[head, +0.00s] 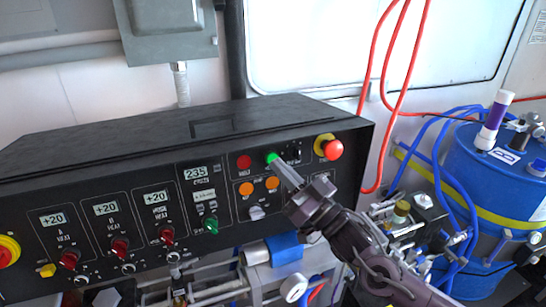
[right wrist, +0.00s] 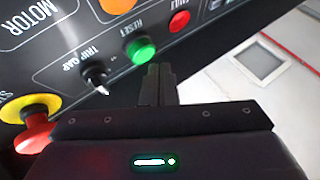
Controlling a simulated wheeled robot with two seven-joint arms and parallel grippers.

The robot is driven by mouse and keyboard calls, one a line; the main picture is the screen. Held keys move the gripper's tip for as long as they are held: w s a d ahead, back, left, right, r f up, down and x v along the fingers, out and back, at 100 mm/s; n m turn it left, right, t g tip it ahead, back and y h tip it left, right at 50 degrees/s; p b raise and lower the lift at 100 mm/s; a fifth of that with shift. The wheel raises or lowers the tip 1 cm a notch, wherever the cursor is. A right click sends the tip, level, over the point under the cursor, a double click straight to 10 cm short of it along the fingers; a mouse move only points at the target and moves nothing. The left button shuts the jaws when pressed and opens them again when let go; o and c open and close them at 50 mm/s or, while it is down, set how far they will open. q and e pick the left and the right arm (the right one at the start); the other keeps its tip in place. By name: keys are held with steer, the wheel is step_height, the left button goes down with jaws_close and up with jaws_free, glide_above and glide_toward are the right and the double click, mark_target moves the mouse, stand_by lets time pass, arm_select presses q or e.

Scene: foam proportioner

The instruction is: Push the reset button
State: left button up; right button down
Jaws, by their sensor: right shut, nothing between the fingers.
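The green reset button (head: 271,157) is on the upper right part of the black control panel (head: 120,180). It shows clearly in the right wrist view (right wrist: 142,50), with the label RESET beside it. My right gripper (head: 279,166) is shut and empty. Its fingertips point at the panel and lie right by the green button in the head view. In the right wrist view the fingertips (right wrist: 158,69) are just below and right of the button. I cannot tell whether they touch it. My left gripper is not in view.
A red button (head: 244,162) is left of the green one. A black knob (head: 293,153) and a red emergency stop (head: 332,149) on a yellow base are to its right. Orange buttons (head: 246,189) sit below. Red hoses (head: 375,90) and a blue drum (head: 495,180) stand at right.

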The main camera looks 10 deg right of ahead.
steer(key=shift+s, duration=0.1)
steer(key=shift+s+d+r+p, duration=0.15)
steer(key=shift+s+p, duration=0.2)
steer(key=shift+s, duration=0.45)
steer(key=shift+s+d+r+p, duration=0.2)
steer(key=shift+s+p, duration=0.1)
steer(key=shift+s, duration=0.45)
steer(key=shift+s+d+r+p, duration=0.15)
steer(key=shift+s+p, duration=0.2)
steer(key=shift+s, duration=0.45)
